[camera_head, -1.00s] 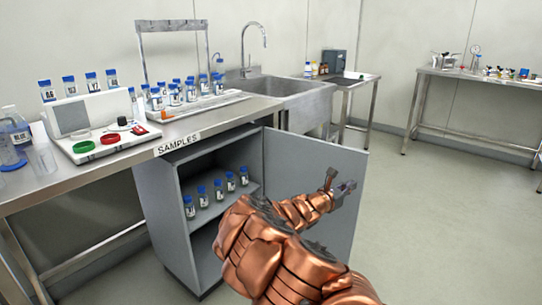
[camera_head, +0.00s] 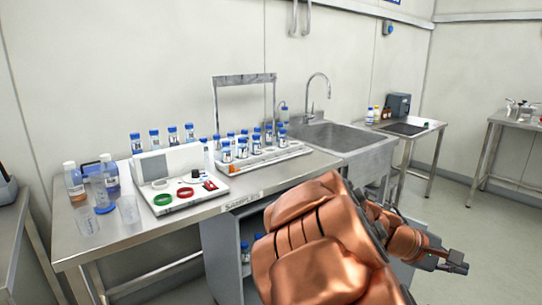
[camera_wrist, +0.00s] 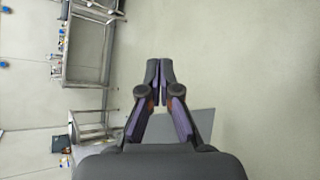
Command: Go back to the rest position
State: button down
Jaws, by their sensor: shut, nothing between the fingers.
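My gripper (camera_head: 457,262) is at the lower right of the head view, out in front of the bench and to the right of the cabinet. In the wrist view its two fingers (camera_wrist: 160,72) meet at the tips with nothing between them. Bare floor lies beyond the fingertips. My copper-coloured arm covers much of the lower middle of the head view. It hides most of the cabinet (camera_head: 218,262) under the bench and most of its door.
The steel bench (camera_head: 140,238) carries a rack of blue-capped vials (camera_head: 243,148), a white device (camera_head: 178,172) and bottles (camera_head: 110,172). A sink (camera_head: 345,135) adjoins it. A side table (camera_head: 425,128) stands behind. Open floor (camera_head: 490,235) lies at right.

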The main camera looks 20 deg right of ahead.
jog(key=s+a+r+m+y+p, duration=0.1)
jog(key=s+a+y+p, duration=0.3)
jog(key=a, duration=0.7)
jog(key=s+a+r+m+t+y+p, duration=0.1)
jog(key=s+a+y+p, duration=0.3)
jog(key=a, duration=0.7)
jog(key=s+a+r+m+t+y+p, duration=0.1)
jog(key=s+a+y+p, duration=0.3)
jog(key=a, duration=0.7)
jog(key=shift+s+r, duration=0.3)
jog(key=shift+r, duration=0.15)
jog(key=shift+d, duration=0.1)
